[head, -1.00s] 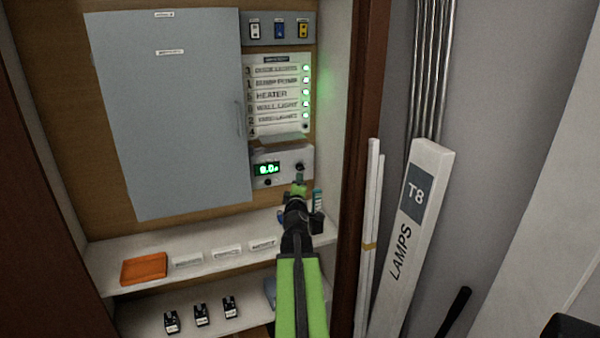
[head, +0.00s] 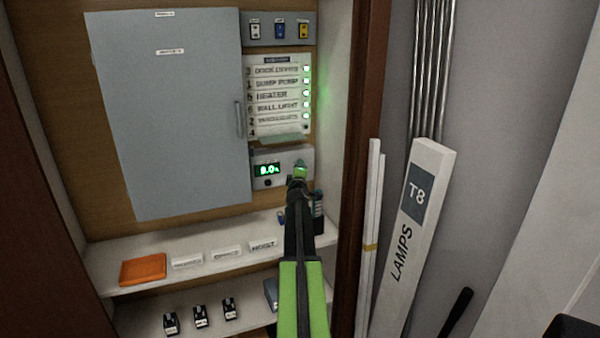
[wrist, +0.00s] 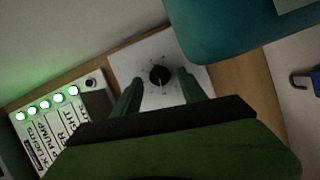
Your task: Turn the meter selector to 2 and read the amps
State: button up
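The meter (head: 260,183) is a light grey box under the circuit list, with a green display (head: 268,170) that seems to read 0.0, though the digits are small. Its selector is hidden behind my gripper in the head view. In the wrist view the selector (wrist: 160,76) is a round black knob with a pale pointer line on a white plate with tick marks; the numbers are too small to read. My gripper (wrist: 161,82) is open, one finger on each side of the knob, with visible gaps. It also shows at the meter's right side in the head view (head: 300,170).
The circuit list (head: 278,95) with lit green lamps is above the meter. A grey cabinet door (head: 175,120) is at left. The shelf below holds an orange tray (head: 143,270) and labels. A large teal object (wrist: 235,30) lies close to the right finger in the wrist view.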

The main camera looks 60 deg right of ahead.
grip_shut()
dwell(2.1)
jog(key=shift+o, duration=0.3)
grip_release()
jog(key=p+v, duration=0.1)
jog(key=v, duration=1.6)
jog(key=shift+s+a+p, duration=0.15)
jog(key=shift+s+p, duration=0.1)
jog(key=shift+p, duration=0.15)
